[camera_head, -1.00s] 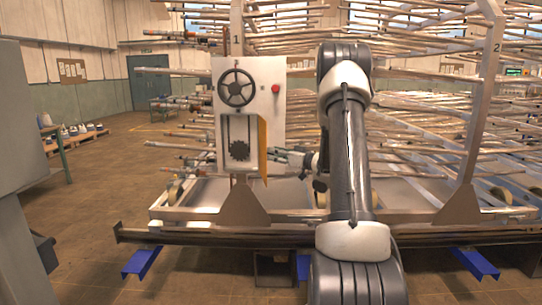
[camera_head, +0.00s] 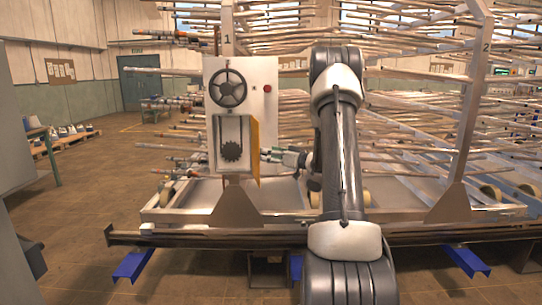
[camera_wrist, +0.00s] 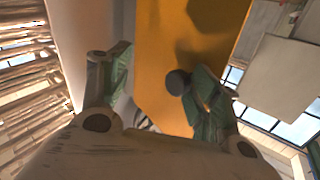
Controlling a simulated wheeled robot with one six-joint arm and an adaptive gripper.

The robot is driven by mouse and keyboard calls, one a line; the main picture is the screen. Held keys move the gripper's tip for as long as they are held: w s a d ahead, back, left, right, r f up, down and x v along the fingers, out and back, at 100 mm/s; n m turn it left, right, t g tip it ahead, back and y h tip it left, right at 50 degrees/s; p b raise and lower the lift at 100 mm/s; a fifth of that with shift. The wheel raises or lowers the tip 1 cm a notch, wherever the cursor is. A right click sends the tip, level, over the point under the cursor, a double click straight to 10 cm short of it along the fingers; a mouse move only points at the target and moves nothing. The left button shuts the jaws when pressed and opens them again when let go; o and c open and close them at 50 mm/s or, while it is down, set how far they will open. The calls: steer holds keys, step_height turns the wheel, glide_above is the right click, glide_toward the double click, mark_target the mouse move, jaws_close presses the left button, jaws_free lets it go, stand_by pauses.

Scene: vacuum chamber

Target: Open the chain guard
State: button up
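The chain guard (camera_head: 255,148) is a yellow-orange panel standing out from the right side of the recess on the white control box (camera_head: 262,75). The toothed sprocket (camera_head: 231,151) and chain show uncovered beside it. The guard's broad orange face (camera_wrist: 185,60) fills the middle of the wrist view, with a shadow on it. My gripper (camera_head: 266,155) is just right of the guard.
A black handwheel (camera_head: 229,88) and a red button (camera_head: 267,88) are on the box. A rack of long bars (camera_head: 400,140) stands behind and to the right. A low frame rail (camera_head: 180,238) with blue feet (camera_head: 133,265) runs across the front.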

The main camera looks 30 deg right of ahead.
steer(key=shift+w+d+r, duration=0.1)
steer(key=shift+w+r, duration=0.05)
steer(key=shift+r, duration=0.5)
steer(key=f+v, duration=0.1)
steer(key=v, duration=1.1)
steer(key=shift+f, duration=0.2)
